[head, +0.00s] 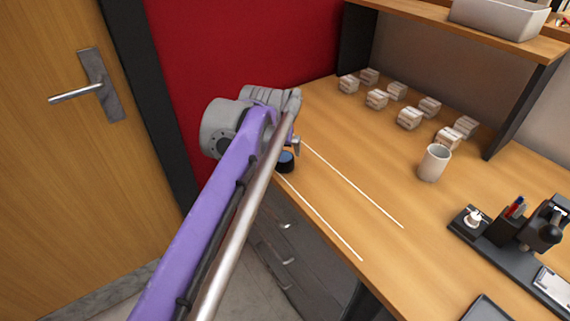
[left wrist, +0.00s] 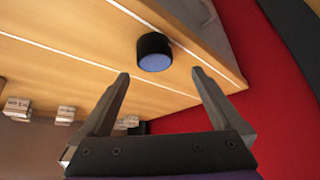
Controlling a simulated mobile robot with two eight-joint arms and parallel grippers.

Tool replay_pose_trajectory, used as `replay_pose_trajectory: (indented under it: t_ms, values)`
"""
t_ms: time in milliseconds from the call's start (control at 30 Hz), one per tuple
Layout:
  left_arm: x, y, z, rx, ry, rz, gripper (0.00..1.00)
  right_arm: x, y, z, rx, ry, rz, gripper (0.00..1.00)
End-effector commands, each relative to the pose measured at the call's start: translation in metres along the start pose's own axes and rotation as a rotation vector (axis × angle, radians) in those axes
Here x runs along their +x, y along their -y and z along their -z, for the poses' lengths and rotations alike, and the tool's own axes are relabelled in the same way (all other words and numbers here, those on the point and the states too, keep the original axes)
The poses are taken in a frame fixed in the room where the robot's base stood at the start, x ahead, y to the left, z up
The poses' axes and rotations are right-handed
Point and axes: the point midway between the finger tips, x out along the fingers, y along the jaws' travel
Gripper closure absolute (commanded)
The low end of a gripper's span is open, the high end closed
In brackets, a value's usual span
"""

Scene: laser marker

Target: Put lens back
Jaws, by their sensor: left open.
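The lens (head: 286,161) is a short black cylinder with a blue face. It stands on the desk near its left front edge, between two white lines. It also shows in the left wrist view (left wrist: 155,53), just beyond the fingertips. My left gripper (left wrist: 161,75) is open, with nothing between its fingers, and the lens is apart from them. In the head view my left gripper (head: 296,146) is beside the lens, mostly hidden by its own arm. My right gripper is not in view. A laser marker (head: 542,226) stands at the far right of the desk.
Several small boxes (head: 409,118) stand in rows at the back of the desk (head: 350,165). A white mug (head: 434,162) stands in front of them. A black tray with a pen holder (head: 510,222) is at the right. The desk's middle is clear.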

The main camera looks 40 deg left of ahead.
Motion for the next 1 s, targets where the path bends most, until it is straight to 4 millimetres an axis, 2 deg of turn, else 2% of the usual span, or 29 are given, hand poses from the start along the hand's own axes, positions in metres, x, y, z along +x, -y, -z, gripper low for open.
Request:
replay_pose_trajectory:
  t_ms: [33,233,500,733,767,1000]
  values:
    - [0.008,0.000,-0.001,0.000,0.000,0.000,0.00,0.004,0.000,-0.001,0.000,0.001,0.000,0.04]
    - [0.023,-0.003,-0.002,0.001,0.000,0.000,0.00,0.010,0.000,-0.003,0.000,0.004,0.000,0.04]
    - [0.061,-0.007,-0.005,0.000,0.000,0.001,0.00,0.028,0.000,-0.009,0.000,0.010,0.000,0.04]
    - [0.062,-0.007,-0.004,0.000,-0.001,0.000,0.00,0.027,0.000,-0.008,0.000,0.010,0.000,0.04]
    - [0.062,-0.007,-0.004,0.000,-0.001,0.000,0.02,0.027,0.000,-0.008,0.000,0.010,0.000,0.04]
    - [0.062,-0.007,-0.005,0.000,0.000,0.000,0.45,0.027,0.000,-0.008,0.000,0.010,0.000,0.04]
